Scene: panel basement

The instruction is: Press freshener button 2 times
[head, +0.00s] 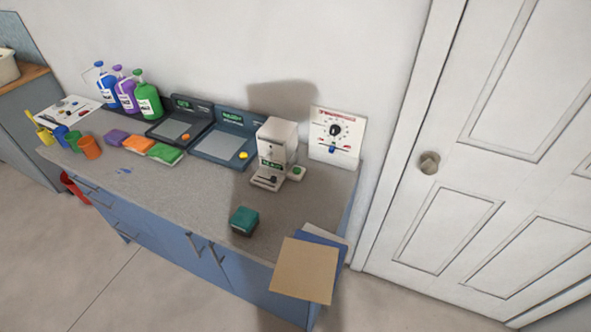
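A white boxy dispenser (277,145) stands upright on the grey counter (190,192), right of centre and near the wall. It has a small green-lit label on its front and a dark part low on its base. A green button (297,171) sits on a small white block at its right side. This looks like the freshener, but I cannot read its label. My gripper is not in view, so nothing is seen touching the dispenser or the button.
A white dial panel (337,135) stands right of the dispenser; two scale-like devices (222,147) are to its left. A teal box (244,221) and flat boards (305,270) lie in front. Bottles (148,98), sponges (138,143) and cups (89,147) fill the left. A white door (490,150) is right.

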